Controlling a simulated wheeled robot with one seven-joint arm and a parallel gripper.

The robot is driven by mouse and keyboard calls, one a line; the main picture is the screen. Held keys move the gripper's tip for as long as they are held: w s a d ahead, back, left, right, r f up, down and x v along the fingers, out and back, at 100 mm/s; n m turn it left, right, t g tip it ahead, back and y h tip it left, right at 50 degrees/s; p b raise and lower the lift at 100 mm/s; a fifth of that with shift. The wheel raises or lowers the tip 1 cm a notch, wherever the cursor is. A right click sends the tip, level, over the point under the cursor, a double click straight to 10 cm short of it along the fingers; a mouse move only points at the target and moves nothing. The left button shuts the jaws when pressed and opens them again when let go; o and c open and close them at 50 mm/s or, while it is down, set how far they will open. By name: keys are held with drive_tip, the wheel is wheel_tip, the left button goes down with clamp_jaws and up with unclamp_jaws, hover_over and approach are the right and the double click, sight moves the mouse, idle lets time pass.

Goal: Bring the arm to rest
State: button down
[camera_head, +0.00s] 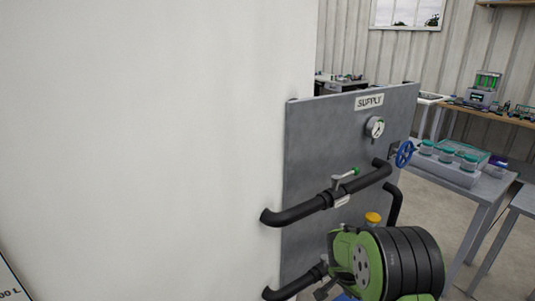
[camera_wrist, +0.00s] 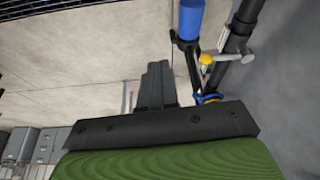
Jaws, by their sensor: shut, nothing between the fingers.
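My gripper (camera_wrist: 156,80) shows in the wrist view as dark fingers closed together beyond a black plate and green body. Nothing is between the fingers. They point out over open floor, with a blue-topped pipe (camera_wrist: 190,20) and a yellow-knobbed valve (camera_wrist: 206,59) to their right. I cannot tell whether the fingers touch anything there, but a gap shows. In the head view, my green and black arm is at the lower right, in front of the grey supply panel (camera_head: 315,150). The fingers are hidden in that view.
The panel carries black pipes (camera_head: 300,211), a green-tipped lever valve (camera_head: 345,179), a gauge (camera_head: 375,127) and a blue handwheel (camera_head: 404,154). A large white tank or wall (camera_head: 140,130) fills the left. A table (camera_head: 490,187) with a tray of jars (camera_head: 445,168) stands right.

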drive_tip(key=s+a+r+n+t+y+p, duration=0.1)
drive_tip(key=s+r, duration=0.3)
drive_tip(key=r, duration=0.3)
drive_tip(key=s+a+r+n+p, duration=0.1)
drive_tip(key=s+r+n+p, duration=0.15)
drive_tip(key=r, duration=0.35)
drive_tip(key=s+a+r+n+t+y+p, duration=0.1)
drive_tip(key=s+a+r, duration=0.1)
drive_tip(key=s+r, duration=0.35)
drive_tip(key=s+a+r+n+p, duration=0.1)
drive_tip(key=s+r, duration=0.3)
drive_tip(key=s, duration=0.4)
drive_tip(key=s+a+r+n+t+y+p, duration=0.1)
drive_tip(key=s+r+n, duration=0.3)
drive_tip(key=s, duration=0.4)
drive_tip(key=shift+a+r+p, duration=0.5)
drive_tip(key=shift+a+p, duration=0.1)
drive_tip(key=shift+p, duration=0.05)
